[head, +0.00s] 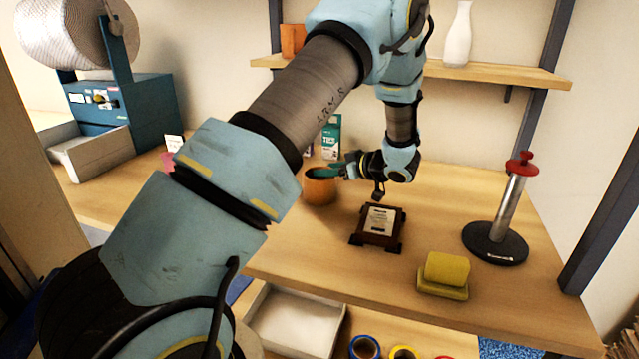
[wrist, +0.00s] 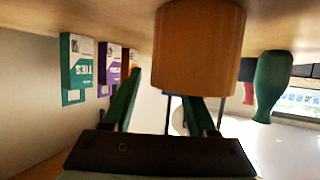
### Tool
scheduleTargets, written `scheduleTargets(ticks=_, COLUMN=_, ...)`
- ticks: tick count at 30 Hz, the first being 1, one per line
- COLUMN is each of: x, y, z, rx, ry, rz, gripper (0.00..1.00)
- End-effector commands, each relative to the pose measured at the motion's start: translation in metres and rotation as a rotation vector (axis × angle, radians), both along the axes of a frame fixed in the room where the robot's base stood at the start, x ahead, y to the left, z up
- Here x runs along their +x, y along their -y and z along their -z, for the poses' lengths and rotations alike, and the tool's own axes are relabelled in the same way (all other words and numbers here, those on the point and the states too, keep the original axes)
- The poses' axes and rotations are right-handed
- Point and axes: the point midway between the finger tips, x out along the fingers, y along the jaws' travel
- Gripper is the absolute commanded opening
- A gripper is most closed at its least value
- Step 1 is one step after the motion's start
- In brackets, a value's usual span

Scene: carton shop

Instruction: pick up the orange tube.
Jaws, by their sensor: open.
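The orange tube (head: 320,190) stands upright on the bench as a short, wide orange-brown cylinder, left of the plaque. In the wrist view, which looks upside down, the tube (wrist: 200,45) fills the top middle, close ahead. My gripper (wrist: 163,86) is open, its green fingers pointing toward the tube. The left finger shows beside the tube's left edge; the right finger's tip is hidden at the tube's lower edge in that picture. In the head view my gripper (head: 342,171) is at the tube's rim, on its right side. Contact cannot be told.
A framed plaque (head: 380,222) lies right of the tube. A TIES box (head: 331,138) stands behind it, with a purple box (wrist: 109,65) alongside. A yellow block (head: 446,272) and a red-topped post (head: 513,200) are farther right. A shelf (head: 490,74) runs above the bench.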

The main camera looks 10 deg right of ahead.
Motion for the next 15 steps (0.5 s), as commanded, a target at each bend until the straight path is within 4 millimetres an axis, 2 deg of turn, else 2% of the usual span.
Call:
scheduleTargets(ticks=7, x=0.0030, y=-0.0018, z=0.0015, rx=-0.001, ry=0.000, rz=0.002, gripper=0.58)
scheduleTargets(ticks=15, x=0.0029, y=-0.0017, z=0.0014, rx=-0.001, ry=-0.001, rz=0.001, gripper=0.27)
